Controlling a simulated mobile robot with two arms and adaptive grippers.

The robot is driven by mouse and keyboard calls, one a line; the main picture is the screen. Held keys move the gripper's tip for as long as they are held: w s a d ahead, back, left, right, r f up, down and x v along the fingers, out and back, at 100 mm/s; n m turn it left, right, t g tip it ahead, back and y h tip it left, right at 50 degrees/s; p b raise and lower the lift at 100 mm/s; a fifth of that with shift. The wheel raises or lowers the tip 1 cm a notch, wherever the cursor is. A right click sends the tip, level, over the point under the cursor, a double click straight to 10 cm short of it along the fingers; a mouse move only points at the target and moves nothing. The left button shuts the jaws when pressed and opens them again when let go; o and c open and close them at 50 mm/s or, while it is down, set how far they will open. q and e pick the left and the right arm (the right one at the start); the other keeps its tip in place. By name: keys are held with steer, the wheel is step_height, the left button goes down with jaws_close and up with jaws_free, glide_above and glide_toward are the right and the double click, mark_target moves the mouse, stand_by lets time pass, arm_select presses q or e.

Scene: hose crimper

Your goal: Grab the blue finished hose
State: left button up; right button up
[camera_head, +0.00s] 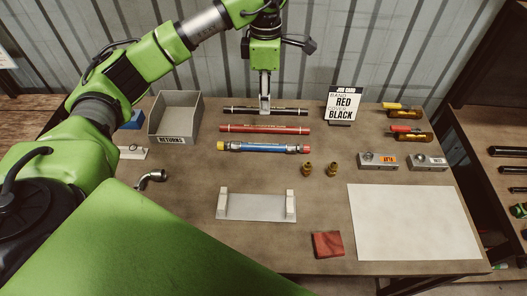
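The blue hose (265,148) lies on the table, with silver end fittings, a yellow cap at its left end and a red-orange tip at its right end. My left gripper (265,108) points down at the back of the table, over the middle of the black hose (290,111), beyond the red and blue hoses. Its fingers look like one narrow grey strip, so I cannot tell if they are open or touching the black hose. My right gripper is not in view.
A red hose (240,128) lies between the blue and black hoses. A grey RETURNS bin (172,139) stands left, a job card (343,103) right.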

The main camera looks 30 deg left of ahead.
arm_select(q)
steer(key=b, duration=0.5)
glide_above(267, 145)
step_height(267, 145, down, 6)
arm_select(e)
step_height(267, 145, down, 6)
arm_select(q)
steer(key=f, duration=0.3)
steer(key=f+p, duration=0.1)
steer(key=f, duration=0.1)
steer(key=f+p, duration=0.1)
steer(key=f, duration=0.2)
steer(key=shift+s+a+f, duration=0.15)
steer(key=shift+s+f, duration=0.15)
steer(key=shift+s, duration=0.05)
steer(key=f+p, duration=0.2)
steer(key=f, duration=0.1)
steer(key=f+p, duration=0.1)
steer(key=shift+w+f, duration=0.25)
steer(key=shift+f, duration=0.45)
steer(key=shift+w+r, duration=0.1)
jaws_close()
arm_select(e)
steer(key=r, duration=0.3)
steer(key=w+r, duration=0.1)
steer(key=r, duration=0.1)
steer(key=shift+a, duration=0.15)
